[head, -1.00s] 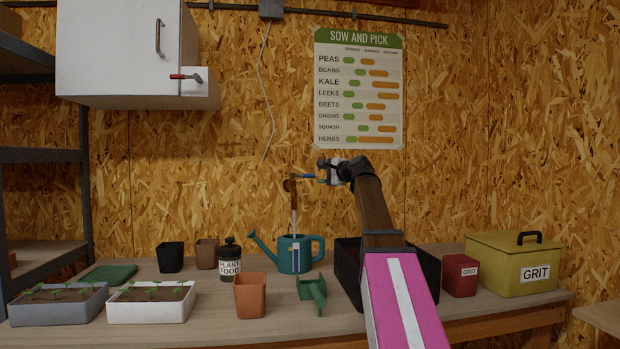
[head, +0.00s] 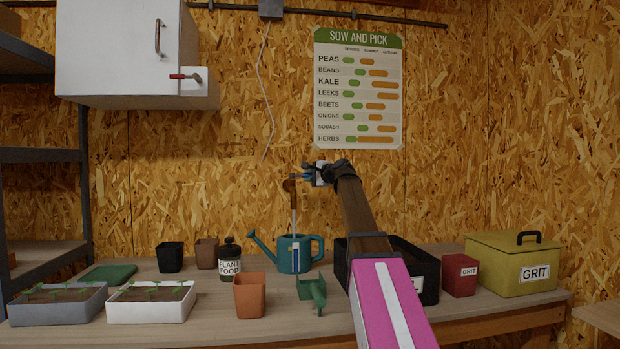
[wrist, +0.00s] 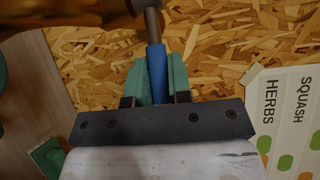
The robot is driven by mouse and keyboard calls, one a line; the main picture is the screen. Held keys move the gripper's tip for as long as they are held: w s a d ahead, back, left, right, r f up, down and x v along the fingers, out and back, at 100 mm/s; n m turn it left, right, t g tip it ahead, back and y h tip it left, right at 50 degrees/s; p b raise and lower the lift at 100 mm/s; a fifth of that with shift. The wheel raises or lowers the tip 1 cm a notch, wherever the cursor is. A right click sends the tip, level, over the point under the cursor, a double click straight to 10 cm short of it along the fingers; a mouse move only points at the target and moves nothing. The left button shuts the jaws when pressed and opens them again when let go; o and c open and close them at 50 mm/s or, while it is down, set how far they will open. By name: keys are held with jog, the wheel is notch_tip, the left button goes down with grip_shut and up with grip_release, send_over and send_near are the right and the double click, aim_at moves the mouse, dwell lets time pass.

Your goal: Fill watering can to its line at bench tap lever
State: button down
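The teal watering can (head: 285,256) stands upright on the bench, spout to the left, with a pale upright strip (head: 296,256) on its side, blue in part; its exact level is too small to read. The brown tap (head: 293,188) is above it, and a thin pale streak (head: 294,220), seemingly water, runs down from the tap to the can. My gripper (head: 309,176) is at the tap's blue lever. In the wrist view, its green finger pads are closed around the blue lever (wrist: 157,72).
A black crate (head: 425,270) stands right of the can, partly behind my arm. A terracotta pot (head: 249,295), a green holder-like piece (head: 312,290) and a plant food bottle (head: 229,262) stand near the can. A yellow grit box (head: 515,262) is at the right.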

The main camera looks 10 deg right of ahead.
jog(key=shift+w+d+n+g+y, duration=0.15)
jog(key=shift+w+n+g+y, duration=0.3)
jog(key=shift+y, duration=0.25)
jog(key=shift+w+n+g+y, duration=0.35)
jog(key=shift+n+g+y, duration=0.35)
jog(key=shift+n+g, duration=0.05)
jog(key=c, duration=1.1)
grip_release()
jog(key=shift+o, duration=0.2)
jog(key=v, duration=1)
jog(key=shift+s+d, duration=0.25)
jog(key=shift+d, duration=0.05)
